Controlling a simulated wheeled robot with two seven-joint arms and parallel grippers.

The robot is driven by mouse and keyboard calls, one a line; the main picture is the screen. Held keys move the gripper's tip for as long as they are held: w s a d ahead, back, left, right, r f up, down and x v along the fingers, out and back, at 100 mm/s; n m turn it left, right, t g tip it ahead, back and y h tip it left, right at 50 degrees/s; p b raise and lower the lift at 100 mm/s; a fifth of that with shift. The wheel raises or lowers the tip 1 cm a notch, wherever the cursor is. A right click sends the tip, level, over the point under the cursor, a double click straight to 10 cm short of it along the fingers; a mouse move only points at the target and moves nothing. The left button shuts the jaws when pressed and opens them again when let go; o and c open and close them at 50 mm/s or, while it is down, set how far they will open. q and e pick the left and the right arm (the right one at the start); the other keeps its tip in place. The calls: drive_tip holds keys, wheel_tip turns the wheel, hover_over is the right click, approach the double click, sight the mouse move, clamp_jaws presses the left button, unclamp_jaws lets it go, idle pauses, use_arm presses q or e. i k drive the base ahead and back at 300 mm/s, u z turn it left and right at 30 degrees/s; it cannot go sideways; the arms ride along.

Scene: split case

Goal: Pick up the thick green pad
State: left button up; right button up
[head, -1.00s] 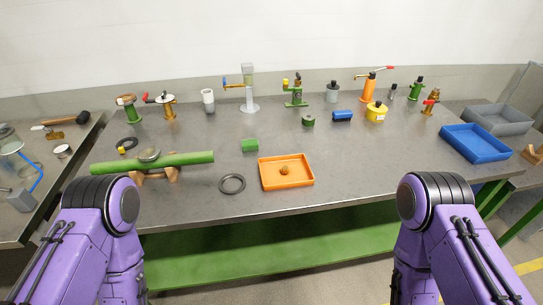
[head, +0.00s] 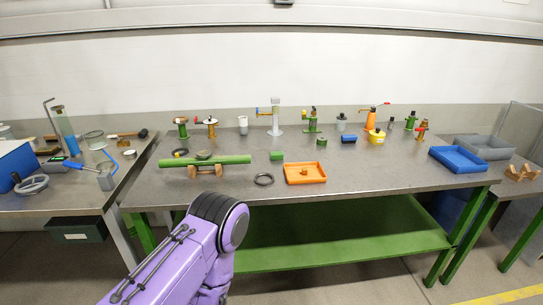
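A small green block (head: 277,156), which looks like the thick green pad, lies on the grey metal table (head: 375,172), behind the black ring and right of the long green tube. My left arm shows at the lower left of the head view, but its gripper is out of sight. My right arm and gripper are not in view.
Near the pad are a green tube (head: 230,160) on wooden supports, a black ring (head: 264,180) and an orange tray (head: 305,180). Several valves and jars stand along the back. A blue tray (head: 458,160) is at the right. The front right tabletop is clear.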

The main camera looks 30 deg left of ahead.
sight(274, 155)
drive_tip(key=u, duration=0.65)
drive_tip(key=i, duration=0.75)
drive_tip(key=u, duration=0.85)
